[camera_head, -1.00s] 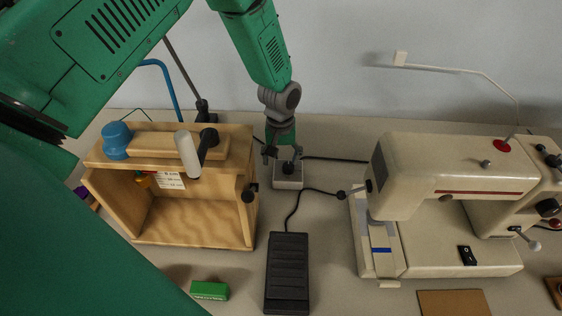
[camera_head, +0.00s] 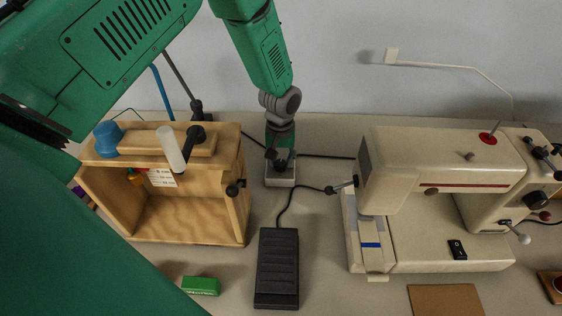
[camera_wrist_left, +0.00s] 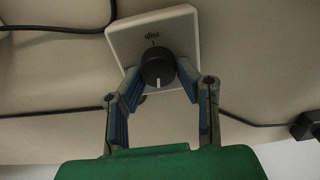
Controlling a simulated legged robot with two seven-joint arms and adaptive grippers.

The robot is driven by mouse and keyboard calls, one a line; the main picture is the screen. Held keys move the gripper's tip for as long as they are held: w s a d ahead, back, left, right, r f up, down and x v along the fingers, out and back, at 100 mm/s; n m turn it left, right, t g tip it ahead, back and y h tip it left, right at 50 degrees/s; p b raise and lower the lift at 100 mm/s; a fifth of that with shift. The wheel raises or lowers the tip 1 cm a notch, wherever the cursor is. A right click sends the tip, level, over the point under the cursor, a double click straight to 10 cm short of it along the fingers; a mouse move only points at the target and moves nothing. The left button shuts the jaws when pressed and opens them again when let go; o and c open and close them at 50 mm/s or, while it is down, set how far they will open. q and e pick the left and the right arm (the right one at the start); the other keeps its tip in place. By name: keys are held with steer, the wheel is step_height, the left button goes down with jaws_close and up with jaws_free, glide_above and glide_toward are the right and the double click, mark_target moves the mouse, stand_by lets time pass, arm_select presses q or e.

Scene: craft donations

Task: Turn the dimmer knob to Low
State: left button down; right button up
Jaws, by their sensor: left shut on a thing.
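The dimmer is a small pale box (camera_head: 280,182) at the back of the table, with a round black knob (camera_wrist_left: 158,66) on top. In the left wrist view, the white line on the knob points down the picture, towards my gripper's base. The word "High", upside down, and a tick are printed on the box's plate (camera_wrist_left: 182,30) above the knob. No Low mark can be made out. My left gripper (camera_wrist_left: 159,72) is shut on the knob, one finger on each side. It also shows from above in the head view (camera_head: 280,160). My right gripper is not in view.
A wooden box (camera_head: 190,236) stands left of the dimmer, a sewing machine (camera_head: 440,190) right. A black foot pedal (camera_head: 277,268) lies in front, its cord running near the dimmer. A green block (camera_head: 201,286) and a brown board (camera_head: 445,300) lie nearer the front.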

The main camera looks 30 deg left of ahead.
arm_select(q)
steer(key=shift+s+d+f, duration=0.2)
steer(key=shift+s+d, duration=0.15)
steer(key=shift+s, duration=0.15)
steer(key=shift+s+a, duration=0.1)
steer(key=shift+a, duration=0.25)
steer(key=shift+d, duration=0.2)
